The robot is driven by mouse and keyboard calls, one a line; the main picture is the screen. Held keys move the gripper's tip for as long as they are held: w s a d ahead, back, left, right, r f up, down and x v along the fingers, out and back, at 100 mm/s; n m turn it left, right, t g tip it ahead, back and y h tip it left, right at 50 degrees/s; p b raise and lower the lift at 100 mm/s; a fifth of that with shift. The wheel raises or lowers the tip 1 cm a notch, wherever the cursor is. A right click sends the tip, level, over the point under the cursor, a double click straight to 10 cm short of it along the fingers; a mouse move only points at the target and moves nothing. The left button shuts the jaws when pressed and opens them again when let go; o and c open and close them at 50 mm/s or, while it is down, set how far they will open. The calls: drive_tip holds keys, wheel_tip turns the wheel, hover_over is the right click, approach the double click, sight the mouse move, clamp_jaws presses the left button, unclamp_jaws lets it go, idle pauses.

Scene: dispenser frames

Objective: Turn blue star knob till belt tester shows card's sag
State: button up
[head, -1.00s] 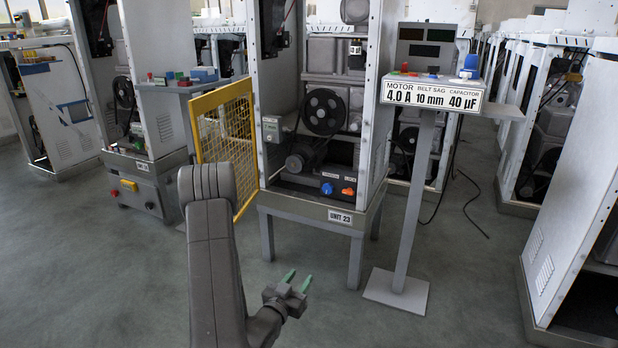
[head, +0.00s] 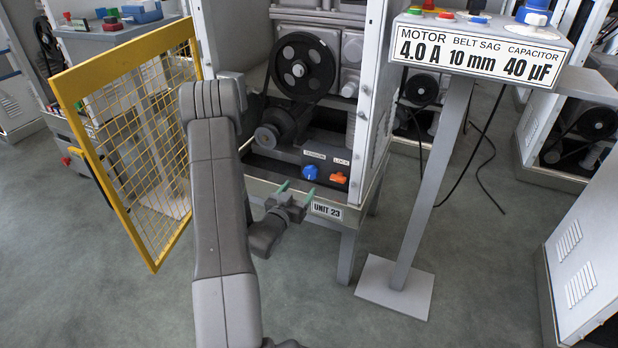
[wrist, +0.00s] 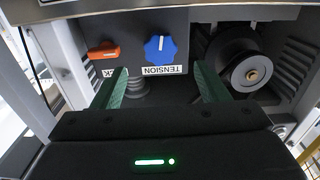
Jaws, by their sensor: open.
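The blue star knob (head: 310,172) sits on the small tension panel low in the Unit 23 frame. It also shows in the wrist view (wrist: 160,49), beyond my fingertips, above a label reading TENSION upside down. The orange lock handle (head: 338,178) is beside it, and it lies level in the wrist view (wrist: 103,52). My gripper (head: 296,189) has green fingers, spread open and empty, in front of the panel and apart from the knob. The card (head: 478,52) reads 4.0 A, belt sag 10 mm, 40 µF. I see no belt tester reading.
A yellow mesh guard (head: 130,130) stands swung open at left. The card's post (head: 436,170) and its base plate (head: 395,287) stand at right. A pulley (head: 302,67) is above the panel. Grey floor is clear in front.

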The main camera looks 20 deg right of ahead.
sight(310, 174)
drive_tip(key=b+x, duration=0.1)
drive_tip(key=x, duration=0.7)
drive_tip(key=shift+w+d, duration=0.1)
drive_tip(key=c, duration=1)
